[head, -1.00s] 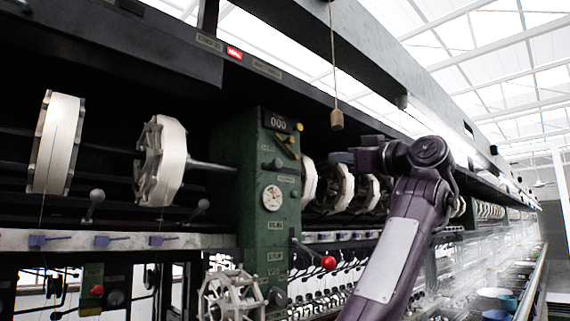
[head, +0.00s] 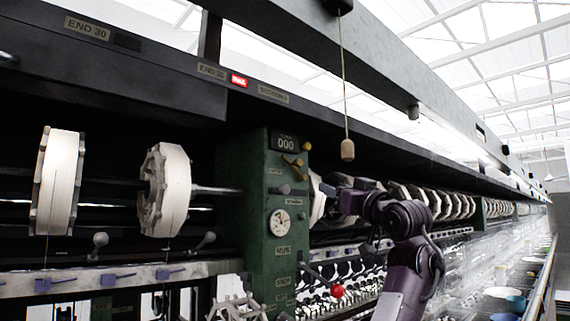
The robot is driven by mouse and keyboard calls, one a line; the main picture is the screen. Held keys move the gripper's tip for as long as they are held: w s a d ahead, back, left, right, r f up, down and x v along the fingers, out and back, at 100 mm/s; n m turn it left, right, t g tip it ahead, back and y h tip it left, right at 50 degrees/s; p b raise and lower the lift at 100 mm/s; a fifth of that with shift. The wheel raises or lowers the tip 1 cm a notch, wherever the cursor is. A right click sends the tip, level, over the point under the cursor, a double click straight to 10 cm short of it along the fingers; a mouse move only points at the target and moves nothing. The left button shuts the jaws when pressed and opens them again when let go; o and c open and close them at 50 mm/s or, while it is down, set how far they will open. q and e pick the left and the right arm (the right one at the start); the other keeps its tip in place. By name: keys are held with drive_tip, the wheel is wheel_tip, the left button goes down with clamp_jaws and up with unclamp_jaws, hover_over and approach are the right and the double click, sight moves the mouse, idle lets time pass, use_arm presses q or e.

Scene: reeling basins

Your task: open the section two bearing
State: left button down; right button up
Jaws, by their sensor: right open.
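A green machine column (head: 231,210) stands left of the picture's middle, with a counter reading 000 (head: 286,143), a round gauge (head: 279,222) and small labels too blurred to read surely. Yellow-tipped levers (head: 293,162) sit near its top, and a dark knob (head: 283,189) lies below them. A red-knobbed lever (head: 337,291) sticks out low on its right. I cannot tell which part is the section two bearing. My right gripper (head: 329,191) is open and empty, at the column's right side; its dark jaws blend with the reels behind. My left gripper is out of view.
White reels (head: 165,190) sit on a shaft left of the column, and more run to the right behind my arm. A cord with a wooden weight (head: 347,150) hangs above my gripper. A small red sign (head: 239,81) is on the overhead beam.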

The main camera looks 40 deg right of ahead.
sight(287, 189)
drive_tip(key=w+a+f+n+y+p, duration=0.2)
drive_tip(key=a+y+p, duration=0.3)
drive_tip(key=a, duration=0.2)
drive_tip(key=p+x, duration=0.1)
drive_tip(key=x, duration=0.1)
drive_tip(key=p+x, duration=0.3)
drive_tip(key=x, duration=0.2)
drive_tip(key=shift+a+r+p, duration=0.1)
drive_tip(key=shift+a+p, duration=0.2)
drive_tip(key=shift+p, duration=0.05)
drive_tip(key=shift+w, duration=0.35)
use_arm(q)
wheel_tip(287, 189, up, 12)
use_arm(e)
drive_tip(key=shift+t, duration=0.3)
drive_tip(key=shift+d, duration=0.1)
clamp_jaws()
